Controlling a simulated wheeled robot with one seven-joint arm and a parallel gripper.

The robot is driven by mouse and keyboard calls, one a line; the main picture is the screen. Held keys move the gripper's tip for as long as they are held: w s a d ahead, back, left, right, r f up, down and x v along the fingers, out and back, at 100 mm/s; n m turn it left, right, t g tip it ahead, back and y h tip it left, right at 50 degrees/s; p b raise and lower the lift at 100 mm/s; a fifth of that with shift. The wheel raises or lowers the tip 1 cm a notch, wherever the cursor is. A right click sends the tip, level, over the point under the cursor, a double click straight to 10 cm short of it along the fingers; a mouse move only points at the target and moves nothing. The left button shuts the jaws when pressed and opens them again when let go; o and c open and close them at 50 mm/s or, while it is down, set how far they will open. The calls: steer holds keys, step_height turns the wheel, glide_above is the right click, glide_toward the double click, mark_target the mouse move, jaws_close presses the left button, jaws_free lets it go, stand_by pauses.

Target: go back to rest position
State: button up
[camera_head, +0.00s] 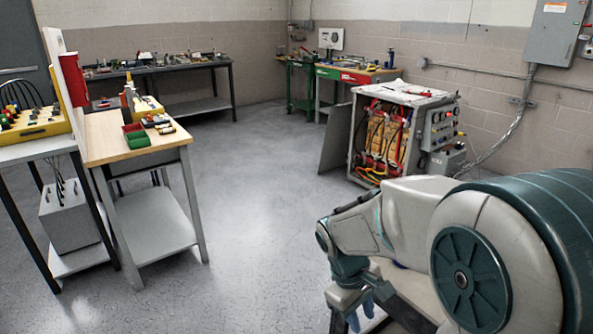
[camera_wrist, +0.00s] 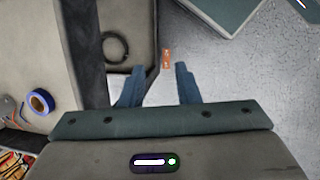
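My gripper (camera_head: 361,313) hangs low in front of my body in the head view, its blue fingers pointing down. In the wrist view my gripper (camera_wrist: 158,80) has its two fingers spread apart with a gap between them. A small orange piece (camera_wrist: 166,58) shows beyond the gap, touching neither finger.
A wooden-topped workbench (camera_head: 105,140) with green and red bins (camera_head: 136,135) stands at left. More benches line the back wall. The middle floor (camera_head: 255,220) is clear. The wrist view shows a blue tape roll (camera_wrist: 40,101) and a dark coiled ring (camera_wrist: 116,46) at left.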

steer(key=s+d+r+m+t+y+p, duration=0.1)
steer(key=s+r+m+p, duration=0.3)
steer(key=r, duration=0.4)
steer(key=s+d+r+m+t+y+p, duration=0.1)
steer(key=s+r+m+p, duration=0.3)
steer(key=r, duration=0.4)
steer(key=shift+s+r+t+y+p, duration=0.3)
steer(key=shift+s+t+y, duration=0.25)
steer(key=shift+t, duration=0.35)
